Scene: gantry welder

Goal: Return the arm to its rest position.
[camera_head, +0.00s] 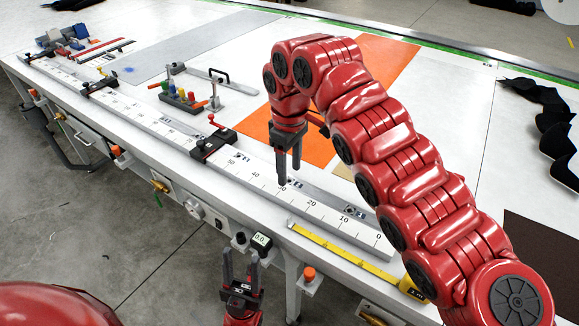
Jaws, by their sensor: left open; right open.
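My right arm, red with dark joint caps, reaches in from the lower right and arches over the white bench (150,60). My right gripper (290,175) points down above the long graduated ruler rail (232,168), near its 20 to 30 marks. Its fingers are apart with nothing between them; whether the tips touch the rail I cannot tell. My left gripper (241,254) is in front of the bench's near edge at bottom centre, fingers up, open and empty.
A yellow tape measure (340,253) lies along the near edge, right of the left gripper. A red-knobbed stop (213,145) sits on the rail. A holder with coloured tools (184,100) stands behind it. Knobs and a small display (261,240) line the bench front.

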